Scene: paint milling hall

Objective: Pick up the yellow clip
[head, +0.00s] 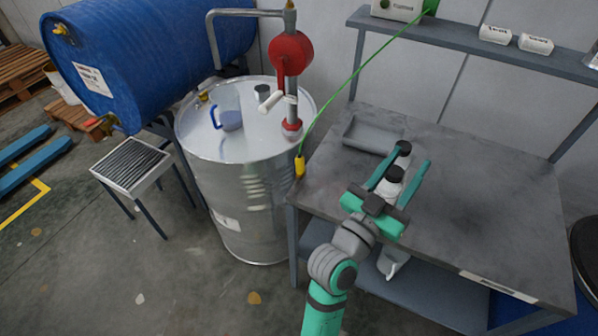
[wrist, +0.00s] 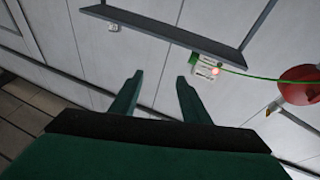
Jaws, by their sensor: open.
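The yellow clip (head: 300,166) is a small upright piece at the lower end of a green cable (head: 345,84). In the head view it shows between the right side of the steel drum (head: 230,165) and the left edge of the workbench; I cannot tell which it touches. My gripper (head: 413,157) is open over the workbench, well to the right of the clip, with nothing held between its fingers. The wrist view shows the open fingers (wrist: 160,78) and part of the cable (wrist: 255,74), but I cannot make out the clip there.
A red pump (head: 290,52) stands on the drum near the clip, with a clear jug (head: 229,112) beside it. Black-capped bottles (head: 404,148) and a grey tray (head: 370,134) are on the workbench (head: 480,200) near my gripper. A shelf (head: 470,42) runs behind; the bench's right part is clear.

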